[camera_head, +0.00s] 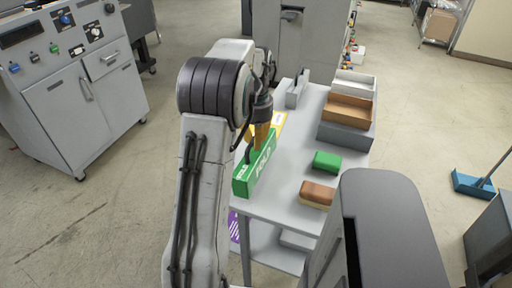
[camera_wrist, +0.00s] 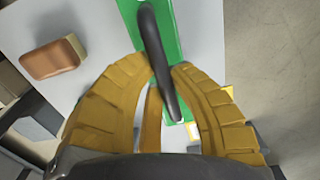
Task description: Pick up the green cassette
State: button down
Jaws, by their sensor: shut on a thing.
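The green cassette (camera_head: 255,176), a slim box with white lettering and a dark carry handle, is at the near left edge of the grey table (camera_head: 290,185). I cannot tell whether it rests on the top or hangs just above it. My gripper (camera_head: 262,138) is over it, with its yellow fingers pointing down. In the wrist view my gripper (camera_wrist: 167,75) has its fingers closed on both sides of the dark handle (camera_wrist: 160,60). The green body (camera_wrist: 180,20) shows behind the handle, partly hidden by the fingers.
A green block (camera_head: 326,162) and a brown-topped block (camera_head: 317,194) lie to the right on the table. A brown tray (camera_head: 349,109) sits in a grey bin at the back. A yellow item (camera_head: 279,122) is behind my gripper. A grey cabinet (camera_head: 75,90) stands left.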

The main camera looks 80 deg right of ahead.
jog(key=s+d+r+p, duration=0.4)
jog(key=s+d+r, duration=0.3)
jog(key=s+d, duration=0.1)
jog(key=shift+p, duration=0.35)
jog(key=shift+s+d+r, duration=0.1)
jog(key=shift+d, duration=0.05)
